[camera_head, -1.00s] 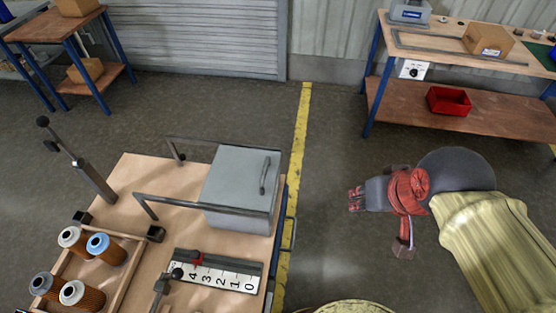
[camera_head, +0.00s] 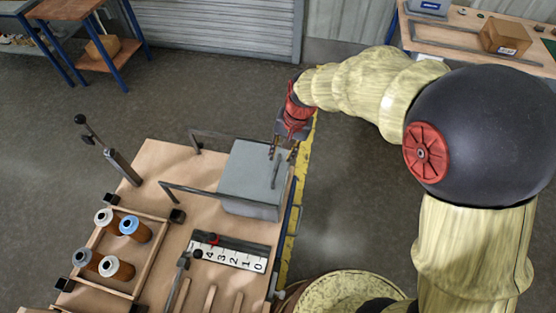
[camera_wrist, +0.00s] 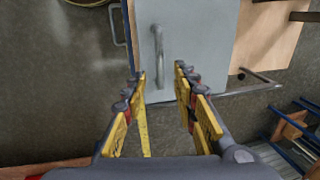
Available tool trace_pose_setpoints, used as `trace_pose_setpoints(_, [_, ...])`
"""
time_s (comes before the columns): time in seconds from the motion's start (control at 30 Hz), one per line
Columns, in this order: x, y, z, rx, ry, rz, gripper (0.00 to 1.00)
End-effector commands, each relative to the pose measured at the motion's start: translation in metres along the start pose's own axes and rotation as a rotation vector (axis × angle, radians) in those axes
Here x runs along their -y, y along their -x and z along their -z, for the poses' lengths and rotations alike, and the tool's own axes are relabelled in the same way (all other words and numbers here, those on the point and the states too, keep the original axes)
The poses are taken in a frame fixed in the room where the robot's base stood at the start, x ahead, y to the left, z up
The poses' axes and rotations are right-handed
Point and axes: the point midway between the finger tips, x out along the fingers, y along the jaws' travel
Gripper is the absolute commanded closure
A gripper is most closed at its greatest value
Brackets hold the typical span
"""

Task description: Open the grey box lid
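The grey box (camera_head: 240,178) stands at the right edge of the wooden bench, with its lid shut. A dark bar handle (camera_head: 275,170) is on the lid near its right side. It also shows in the wrist view (camera_wrist: 158,56), upright in the picture, just beyond my fingertips and between their lines. My gripper (camera_head: 284,155) is at the lid's right side, close to the handle. In the wrist view my gripper (camera_wrist: 160,75) is open, with nothing between its fingers. Whether a fingertip touches the lid or handle I cannot tell.
Metal rails (camera_head: 190,192) run left from the box. A rack with several filter cartridges (camera_head: 128,227) and a numbered scale (camera_head: 228,255) lie on the bench (camera_head: 160,160). A lever post (camera_head: 122,168) stands at its left. A side rail edges the bench.

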Motion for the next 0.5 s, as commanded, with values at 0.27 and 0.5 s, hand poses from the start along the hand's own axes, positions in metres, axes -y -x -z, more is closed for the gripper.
trace_pose_setpoints(0.27, [-0.001,-0.044,-0.001,0.002,0.000,-0.001,0.72])
trace_pose_setpoints(0.5, [-0.001,-0.067,0.000,-0.002,0.000,0.000,0.72])
